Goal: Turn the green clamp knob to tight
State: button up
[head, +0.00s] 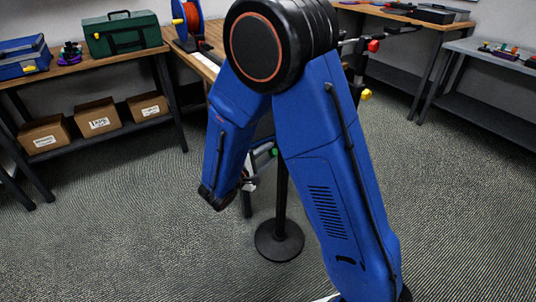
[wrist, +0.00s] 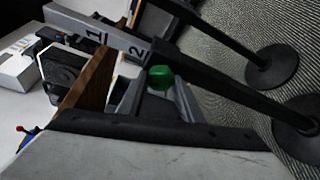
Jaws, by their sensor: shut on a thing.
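The green clamp knob (wrist: 160,77) shows in the wrist view between the two grey fingers of my gripper (wrist: 158,98). The fingers are shut on it. In the head view a small piece of green (head: 273,152) shows just right of my forearm, close to my gripper (head: 249,184), which is mostly hidden behind my arm. Any mark showing how tight the knob is cannot be made out. A grey bar (wrist: 85,28) with the numbers 1 and 2 runs near the knob in the wrist view.
A red knob (head: 374,46) and a yellow knob (head: 366,94) stick out right of my arm. A black post base (head: 279,241) stands on the floor below. A wooden bench (head: 90,62) with a green toolbox (head: 124,33) is at the left. The carpet around is clear.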

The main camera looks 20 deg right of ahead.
jog(key=m, duration=0.2)
jog(key=m+t+h, duration=0.1)
jog(key=m, duration=0.1)
jog(key=shift+f+m, duration=0.2)
jog(key=shift+m, duration=0.1)
jog(key=shift+m+h, duration=0.3)
jog(key=o, duration=1)
jog(key=shift+s+a, duration=0.1)
jog(key=v, duration=1.7)
jog(key=shift+s+f, duration=0.2)
jog(key=shift+f, duration=0.1)
